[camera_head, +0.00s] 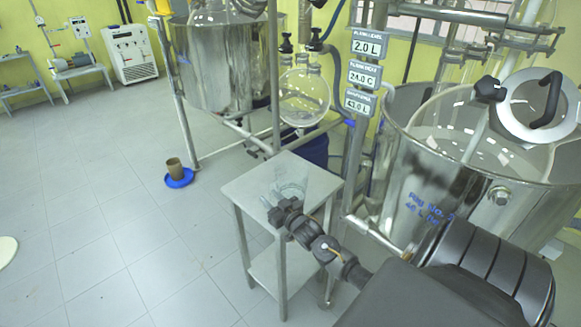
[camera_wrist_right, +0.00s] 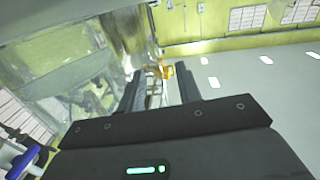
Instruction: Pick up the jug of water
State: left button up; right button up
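A clear glass jug (camera_head: 293,189) stands on the small steel table (camera_head: 245,187) in the head view. It is see-through, so I cannot tell how much water it holds. My right gripper (camera_head: 277,205) is at the near side of the jug and covers its lower front. I cannot tell whether it touches the jug. In the right wrist view the two dark fingers of my right gripper (camera_wrist_right: 160,90) stand apart, with no jug clearly seen between them. My left gripper is not in view.
A large steel and glass reactor (camera_head: 420,190) stands close on the right, beside the rack of signs (camera_head: 362,75). A round glass flask (camera_head: 303,97) hangs behind the table. A brown cup (camera_head: 175,168) is in a blue dish (camera_head: 180,178) on the floor. The floor at left is mostly clear.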

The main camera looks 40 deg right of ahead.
grip_shut()
jog(key=shift+r, duration=0.25)
dwell(0.5)
